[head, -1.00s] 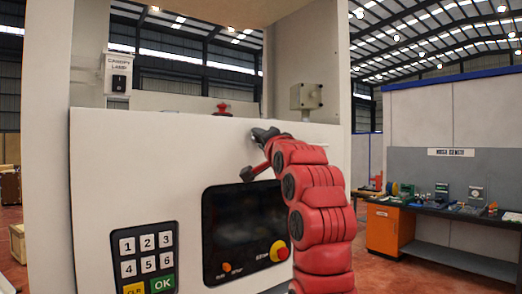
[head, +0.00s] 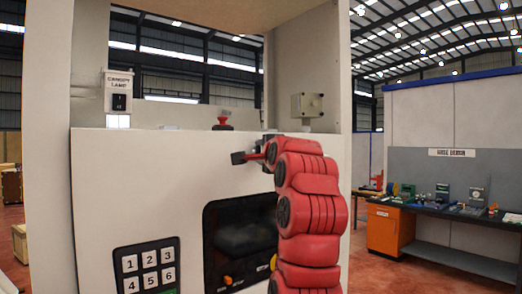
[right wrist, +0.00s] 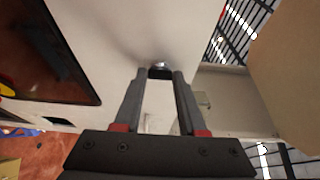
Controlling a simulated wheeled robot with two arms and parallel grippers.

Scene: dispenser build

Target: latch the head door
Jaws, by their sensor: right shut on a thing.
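The head door appears to be the broad white front panel (head: 130,190) of the machine, with a dark screen and keypad on it. I cannot tell whether it is fully closed. My right gripper (head: 256,151) is at the panel's upper right, just below its top edge. In the right wrist view, the right gripper (right wrist: 160,88) has its fingertips on a small dark and silver latch knob (right wrist: 160,67) at the panel face, with a gap between the fingers farther back. My left gripper is not in view.
A red knob (head: 222,124) stands behind the panel's top edge. A grey box (head: 307,105) and a canopy lamp switch (head: 118,93) are on the machine above. A keypad (head: 148,267) and screen (head: 238,240) are below. A workbench (head: 450,225) stands at the right.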

